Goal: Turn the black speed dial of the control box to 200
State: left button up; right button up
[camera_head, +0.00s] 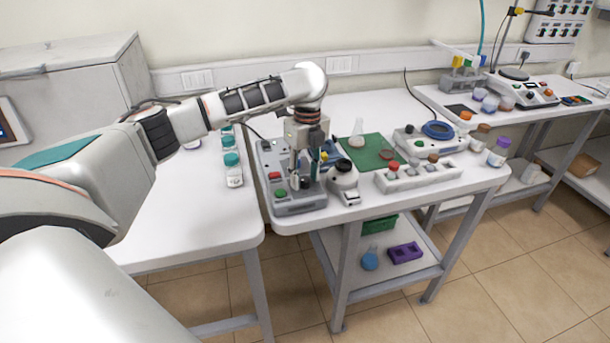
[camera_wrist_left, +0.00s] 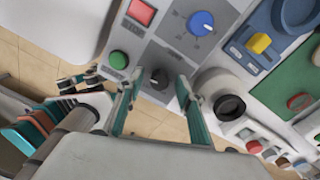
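The grey control box (camera_head: 300,204) stands at the left end of the middle table. In the left wrist view the box (camera_wrist_left: 152,52) carries a black dial (camera_wrist_left: 158,78), a blue dial (camera_wrist_left: 201,24), a red button (camera_wrist_left: 141,13) and a green button (camera_wrist_left: 118,60). My left gripper (camera_head: 300,180) points down over the box in the head view. In the left wrist view its fingers (camera_wrist_left: 160,78) are apart, one on each side of the black dial, with gaps showing. The dial's setting is too small to read.
A white device with a black round opening (camera_wrist_left: 229,106) stands close to the right of the box. A white rack (camera_head: 425,176), a green mat (camera_head: 372,148) and a flask (camera_head: 357,132) lie farther right. Teal-capped bottles (camera_head: 232,170) stand on the left table.

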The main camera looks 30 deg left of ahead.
aim_at(307, 178)
pick_arm(q)
notch_tip(307, 178, up, 12)
jog(key=shift+w, duration=0.2)
dwell(0.4)
jog(key=shift+d, duration=0.1)
jog(key=s+d+f+n+t+h, duration=0.1)
jog(key=s+d+f+n+t, duration=0.1)
jog(key=s+d+f, duration=0.4)
jog(key=s+d+f+n+t+h, duration=0.1)
jog(key=d+f+t, duration=0.1)
jog(key=d+f, duration=0.75)
jog(key=s+d+f+n+t, duration=0.15)
jog(key=s+d+f, duration=0.35)
jog(key=f, duration=0.5)
jog(key=s+a+r+n+t+y, duration=0.1)
jog(key=s+a+n+y, duration=0.3)
jog(key=s+a, duration=0.5)
jog(key=s+a+n+t+y, duration=0.1)
jog(key=s+a+n+y, duration=0.1)
jog(key=s+a+n, duration=0.6)
jog(key=w+d+f+t+h, duration=0.1)
jog(key=d+f+h, duration=0.2)
jog(key=d+f, duration=0.2)
jog(key=w+d+f+n+t+h, duration=0.1)
jog(key=d+f+t+h, duration=0.1)
jog(key=d+f, duration=0.4)
notch_tip(307, 178, down, 6)
jog(key=shift+w+d+r+h, duration=0.25)
jog(key=shift+h, duration=0.35)
